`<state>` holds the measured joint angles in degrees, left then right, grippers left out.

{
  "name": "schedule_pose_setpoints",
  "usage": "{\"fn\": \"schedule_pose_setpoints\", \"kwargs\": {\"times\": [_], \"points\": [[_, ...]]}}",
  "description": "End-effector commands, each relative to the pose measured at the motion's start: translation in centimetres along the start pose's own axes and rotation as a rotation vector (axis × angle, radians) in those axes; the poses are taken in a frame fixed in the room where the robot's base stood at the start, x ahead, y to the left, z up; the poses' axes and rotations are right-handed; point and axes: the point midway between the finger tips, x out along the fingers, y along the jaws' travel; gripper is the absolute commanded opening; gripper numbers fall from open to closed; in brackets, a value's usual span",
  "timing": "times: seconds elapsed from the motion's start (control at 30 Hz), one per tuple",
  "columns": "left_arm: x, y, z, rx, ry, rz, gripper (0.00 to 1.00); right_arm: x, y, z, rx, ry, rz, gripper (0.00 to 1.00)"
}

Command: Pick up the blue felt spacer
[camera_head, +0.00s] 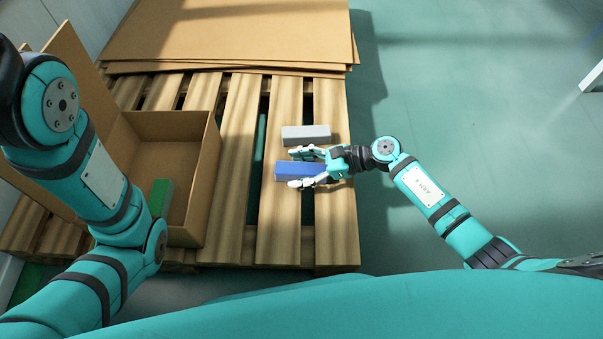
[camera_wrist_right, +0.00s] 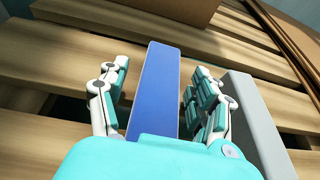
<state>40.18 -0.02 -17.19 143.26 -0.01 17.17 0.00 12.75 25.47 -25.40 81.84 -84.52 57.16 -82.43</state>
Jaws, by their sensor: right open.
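The blue felt spacer (camera_head: 298,169) is a long blue block lying on the wooden pallet (camera_head: 284,225). In the right wrist view the spacer (camera_wrist_right: 157,85) lies lengthwise between the fingers. My right gripper (camera_head: 306,168) is open, with one finger on each side of the spacer. In the right wrist view gaps show between the fingers (camera_wrist_right: 158,95) and the spacer, wider on the left. The spacer's near end is hidden by my gripper. My left arm comes in from the left in the head view, but its gripper is not in view.
A grey block (camera_head: 306,135) lies just beyond the right gripper; it also shows in the right wrist view (camera_wrist_right: 254,125), close to the right finger. An open cardboard box (camera_head: 203,190) with a green block (camera_head: 160,196) inside stands at left. Cardboard sheets (camera_head: 228,32) lie at the back.

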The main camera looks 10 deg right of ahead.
Motion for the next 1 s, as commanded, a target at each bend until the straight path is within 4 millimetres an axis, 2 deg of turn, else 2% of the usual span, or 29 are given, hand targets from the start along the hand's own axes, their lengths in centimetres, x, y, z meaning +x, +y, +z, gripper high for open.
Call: {"fn": "schedule_pose_setpoints", "kwargs": {"times": [0.13, 0.17, 0.4, 0.5, 0.77, 1.0], "points": [[0.1, 0.0, 0.0, 0.0, 0.0, 0.0, 0.4, 0.0, 0.0, 0.1, 0.0, 0.0, 0.0, 0.65], [0.1, 0.0, 0.0, 0.0, 0.0, 0.0, 0.4, 0.0, 0.0, 0.1, 0.0, 0.0, 0.0, 0.63], [0.1, 0.0, 0.0, 0.0, 0.001, 0.001, 0.4, -0.1, 0.0, 0.0, 0.0, 0.0, 0.001, 0.31], [0.1, 0.0, 0.0, 0.0, 0.001, 0.001, 0.4, -0.1, 0.0, 0.0, 0.0, 0.0, 0.001, 0.21], [0.2, 0.0, 0.0, 0.0, 0.001, 0.001, 0.4, -0.1, 0.0, 0.1, 0.0, 0.0, 0.001, 0.21], [1.6, -0.3, 0.6, 0.0, 0.0, 0.001, 0.4, -0.8, 0.0, 1.9, -0.001, -0.001, 0.002, 0.21]]}}
